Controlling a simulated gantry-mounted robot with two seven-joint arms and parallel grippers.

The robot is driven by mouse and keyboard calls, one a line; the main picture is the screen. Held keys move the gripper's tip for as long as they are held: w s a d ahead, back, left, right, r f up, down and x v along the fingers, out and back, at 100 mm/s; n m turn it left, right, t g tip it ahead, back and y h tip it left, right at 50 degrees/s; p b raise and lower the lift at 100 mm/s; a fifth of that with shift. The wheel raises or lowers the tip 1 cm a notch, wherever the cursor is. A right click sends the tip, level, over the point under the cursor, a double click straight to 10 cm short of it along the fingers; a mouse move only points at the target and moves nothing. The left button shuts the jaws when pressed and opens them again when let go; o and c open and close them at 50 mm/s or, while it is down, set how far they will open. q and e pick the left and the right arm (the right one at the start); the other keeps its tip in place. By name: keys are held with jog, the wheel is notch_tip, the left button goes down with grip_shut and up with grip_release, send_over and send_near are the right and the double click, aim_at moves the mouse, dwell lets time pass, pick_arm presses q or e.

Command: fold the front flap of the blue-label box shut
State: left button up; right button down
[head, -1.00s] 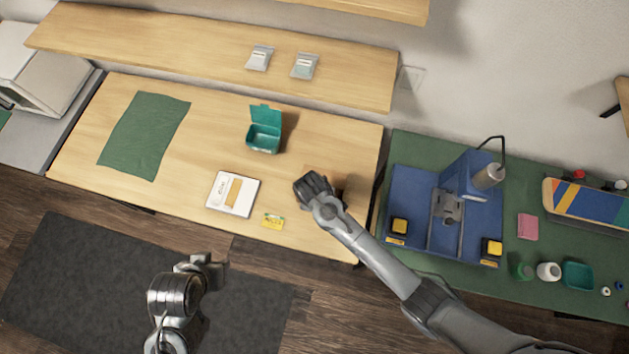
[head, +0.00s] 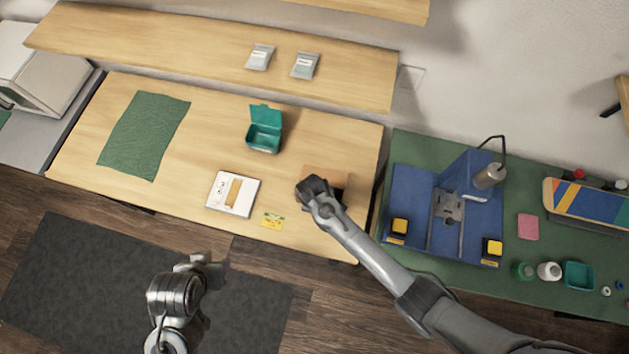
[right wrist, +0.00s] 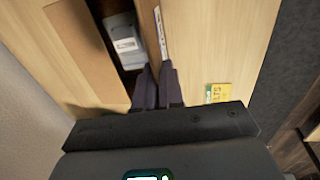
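The cardboard box (head: 334,174) stands near the right end of the wooden table, partly hidden by my right arm. In the right wrist view its top is open: a wide brown flap (right wrist: 78,50) lies outward on the left. A grey bag with a white label (right wrist: 124,42) lies in the dark inside. A narrow brown strip (right wrist: 147,28) with a pale printed edge runs along the opening's right side. My right gripper (right wrist: 159,68) has its fingers close together at the strip's near end; contact is unclear. My left gripper (head: 212,266) hangs empty before the table, its finger gap unclear.
A white booklet (head: 224,205) and yellow card (head: 272,221) lie left of the box. A teal open container (head: 263,142) stands behind. A green cloth (head: 146,135) lies at left. A blue fixture (head: 409,182) stands on the right table.

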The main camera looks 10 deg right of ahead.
dwell(0.3)
jog(key=shift+w+d+r+g+y+p, duration=0.15)
jog(key=shift+w+g+y+p, duration=0.3)
jog(key=shift+g, duration=0.55)
jog(key=shift+w+d+f+g+y+b, duration=0.1)
jog(key=shift+w+g+y+b, duration=0.15)
jog(key=shift+g+b, duration=0.4)
jog(key=shift+w+d+f+g+y+b, duration=0.15)
jog(key=shift+g+y+b, duration=0.25)
jog(key=shift+g, duration=0.4)
jog(key=shift+w+d+f+g+y+b, duration=0.1)
jog(key=shift+w+g+y+b, duration=0.2)
jog(key=shift+g+b, duration=0.35)
jog(key=shift+r, duration=0.1)
jog(key=c, duration=1.3)
grip_release()
jog(key=shift+c, duration=0.2)
